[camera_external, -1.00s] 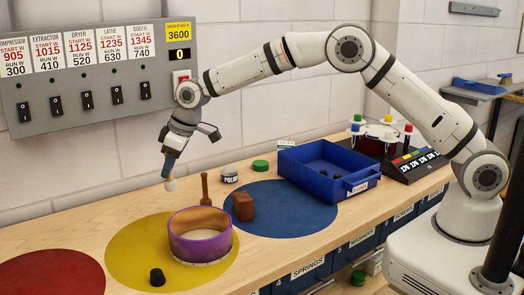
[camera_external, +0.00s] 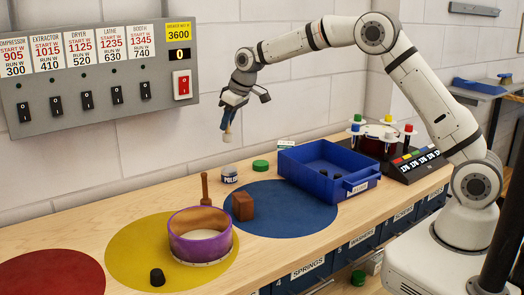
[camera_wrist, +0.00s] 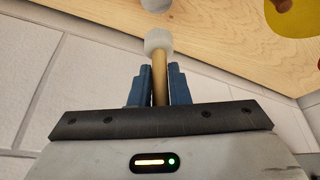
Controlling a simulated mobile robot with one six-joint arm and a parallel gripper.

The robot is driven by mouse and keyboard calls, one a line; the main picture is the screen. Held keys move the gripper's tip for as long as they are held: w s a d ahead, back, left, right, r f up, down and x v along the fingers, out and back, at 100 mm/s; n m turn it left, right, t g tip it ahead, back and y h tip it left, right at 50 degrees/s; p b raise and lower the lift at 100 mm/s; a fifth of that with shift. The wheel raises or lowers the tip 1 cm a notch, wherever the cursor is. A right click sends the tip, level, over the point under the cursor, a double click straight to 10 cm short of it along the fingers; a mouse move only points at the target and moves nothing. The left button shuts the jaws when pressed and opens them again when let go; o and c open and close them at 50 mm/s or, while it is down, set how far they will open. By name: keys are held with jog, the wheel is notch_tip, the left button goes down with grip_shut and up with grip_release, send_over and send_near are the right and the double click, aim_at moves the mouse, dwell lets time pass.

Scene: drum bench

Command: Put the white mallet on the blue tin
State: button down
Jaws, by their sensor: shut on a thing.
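My gripper (camera_external: 228,118) is shut on the white mallet (camera_external: 227,137) and holds it in the air, head down, above the back of the bench. In the wrist view the blue fingers (camera_wrist: 159,88) clasp the mallet's wooden handle, and its pale round head (camera_wrist: 158,40) sticks out beyond them. The blue tin (camera_external: 230,174), with a pale lid and a "POLISH" label, stands upright at the back of the bench. The mallet head is above the tin and apart from it. A grey round top at the wrist view's upper edge (camera_wrist: 156,4) looks like the tin's lid.
A green-lidded tin (camera_external: 260,165) is right of the blue tin, and a blue bin (camera_external: 318,188) stands farther right. A purple drum (camera_external: 200,246), a brown mallet (camera_external: 204,188) and a brown block (camera_external: 243,207) are in front. The wall with its switch panel (camera_external: 100,70) is behind.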

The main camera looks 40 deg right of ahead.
aim_at(231, 141)
notch_tip(231, 141, down, 10)
jog(key=shift+r+p, duration=0.15)
jog(key=shift+p, duration=0.45)
jog(key=c, duration=1.4)
grip_release()
jog(key=shift+o, duration=0.2)
jog(key=shift+r, duration=0.15)
jog(key=shift+r, duration=0.2)
jog(key=b+v, duration=0.2)
jog(key=v, duration=1)
jog(key=s+d+r+m, duration=0.2)
jog(key=s+d+r, duration=0.3)
jog(key=s+d, duration=0.45)
jog(key=s+d+f+m, duration=0.1)
jog(key=s+d, duration=0.3)
jog(key=s, duration=0.5)
jog(key=s+d+m+h, duration=0.1)
jog(key=s+d, duration=0.4)
jog(key=s, duration=0.5)
jog(key=s+d+f+m+g+h, duration=0.1)
jog(key=s+d+m, duration=0.1)
jog(key=s+d, duration=0.3)
jog(key=s, duration=0.4)
jog(key=shift+s+f, duration=0.15)
jog(key=shift+f, duration=0.2)
